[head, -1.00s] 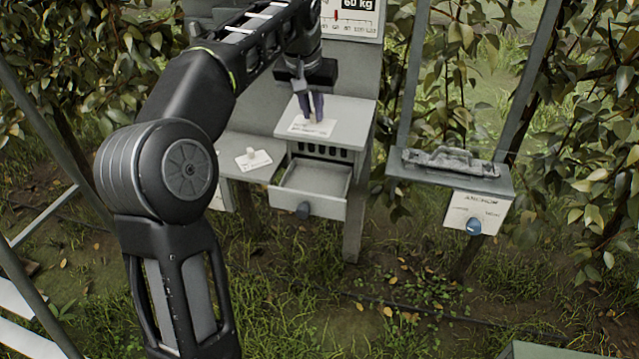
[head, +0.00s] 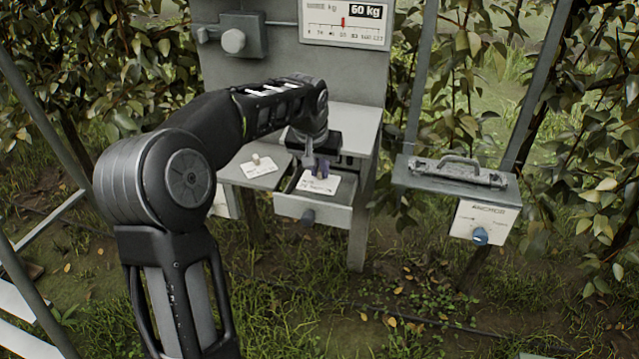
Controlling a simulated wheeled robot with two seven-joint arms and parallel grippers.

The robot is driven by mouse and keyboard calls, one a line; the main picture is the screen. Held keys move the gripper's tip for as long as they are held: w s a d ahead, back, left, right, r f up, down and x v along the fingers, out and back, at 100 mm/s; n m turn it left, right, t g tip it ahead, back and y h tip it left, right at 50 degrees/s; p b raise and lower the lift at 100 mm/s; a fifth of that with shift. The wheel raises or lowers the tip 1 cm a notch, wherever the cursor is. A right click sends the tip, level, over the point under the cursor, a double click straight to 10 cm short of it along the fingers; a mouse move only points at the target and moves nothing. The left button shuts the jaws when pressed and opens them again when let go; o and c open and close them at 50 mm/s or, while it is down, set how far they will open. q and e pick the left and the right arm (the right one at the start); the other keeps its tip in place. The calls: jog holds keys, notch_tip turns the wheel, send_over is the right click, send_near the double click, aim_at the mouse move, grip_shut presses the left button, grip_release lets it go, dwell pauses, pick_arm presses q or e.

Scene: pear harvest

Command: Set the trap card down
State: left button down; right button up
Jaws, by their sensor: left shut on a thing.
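My left gripper (head: 320,170) points down from the arm that comes in from the left, shut on the trap card. The trap card (head: 318,184) is a small white card with dark print. It shows at the fingertips, over the open drawer (head: 312,212) of the grey cabinet. I cannot tell whether the card touches the drawer floor. Part of the drawer's back is hidden by my gripper. My right gripper is not in view.
The cabinet top (head: 358,122) is partly behind my arm. A side shelf (head: 270,180) on the left holds another white card with a small pale knob-like piece (head: 264,160). On the right, a stand (head: 455,184) carries a grey handled tool (head: 458,170). A scale sign (head: 345,22) is behind.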

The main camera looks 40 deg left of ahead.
aim_at(319, 182)
pick_arm(q)
jog(key=shift+f, duration=2.25)
jog(key=shift+f, duration=0.1)
jog(key=c, duration=1.4)
grip_release()
jog(key=shift+c, duration=0.2)
jog(key=shift+r, duration=0.2)
jog(key=v, duration=1.2)
jog(key=shift+b, duration=0.3)
jog(key=shift+w, duration=0.1)
